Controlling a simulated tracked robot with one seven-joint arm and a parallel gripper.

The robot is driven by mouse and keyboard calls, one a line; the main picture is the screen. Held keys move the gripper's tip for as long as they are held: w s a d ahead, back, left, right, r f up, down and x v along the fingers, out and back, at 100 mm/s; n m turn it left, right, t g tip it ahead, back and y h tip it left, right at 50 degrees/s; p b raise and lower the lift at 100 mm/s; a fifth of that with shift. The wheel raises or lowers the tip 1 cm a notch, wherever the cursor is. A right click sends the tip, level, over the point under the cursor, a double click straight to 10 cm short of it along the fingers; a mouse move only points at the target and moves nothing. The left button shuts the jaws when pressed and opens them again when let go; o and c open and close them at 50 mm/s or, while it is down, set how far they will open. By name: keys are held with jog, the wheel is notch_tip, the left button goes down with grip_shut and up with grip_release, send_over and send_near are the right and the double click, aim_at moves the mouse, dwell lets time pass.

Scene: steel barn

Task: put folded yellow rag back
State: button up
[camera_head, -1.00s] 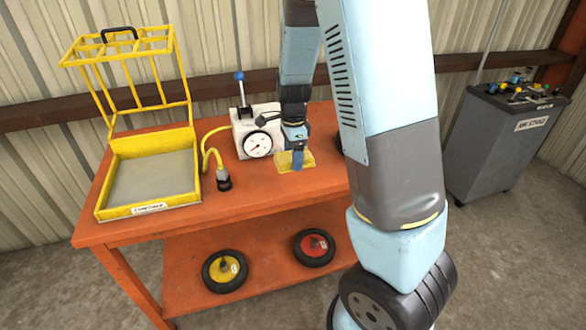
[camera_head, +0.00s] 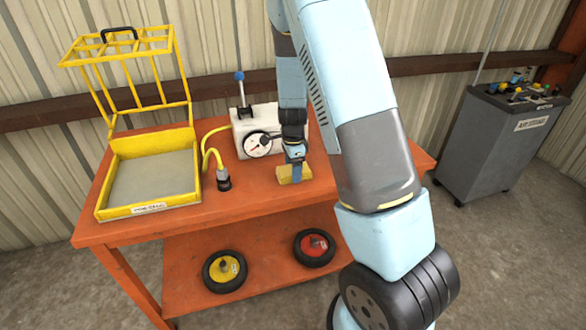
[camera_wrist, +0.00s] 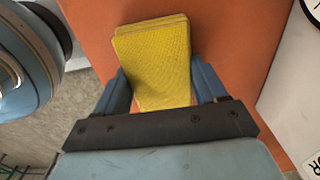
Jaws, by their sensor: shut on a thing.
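The folded yellow rag (camera_head: 287,175) shows at the middle of the orange bench, in front of the white box with a dial. In the wrist view the rag (camera_wrist: 155,55) is a thick pad with layered edges, lying between the two blue fingers. My gripper (camera_head: 296,176) points down and is shut on the rag; it also shows in the wrist view (camera_wrist: 163,88). The rag's near end is hidden by the dark gripper body in the wrist view. I cannot tell whether the rag touches the bench top.
A yellow tray with a raised cage lid (camera_head: 150,180) stands at the bench's left. The white gauge box (camera_head: 258,120) is behind my gripper, and a yellow hose (camera_head: 206,155) ends beside it. Two wheels lie on the lower shelf (camera_head: 260,275). A grey cabinet (camera_head: 492,150) stands right.

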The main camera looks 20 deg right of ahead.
jog(key=o, duration=1.3)
jog(key=shift+r, duration=0.1)
notch_tip(320, 180, up, 12)
jog(key=s+r+n+t+y, duration=0.1)
jog(key=s+r+n+t, duration=0.2)
jog(key=s+r+n, duration=0.85)
jog(key=s+r+n+t, duration=0.1)
jog(key=s+r+n, duration=0.1)
jog(key=s, duration=0.3)
jog(key=s+r+n, duration=0.2)
jog(key=s+r, duration=0.3)
jog(key=s, duration=0.1)
jog(key=s+r+n+t+h, duration=0.1)
jog(key=s+r+n, duration=0.1)
jog(key=s, duration=0.3)
jog(key=shift+s+d+r+n+t, duration=0.1)
jog(key=shift+s+r+n+t, duration=0.25)
jog(key=shift+r, duration=0.3)
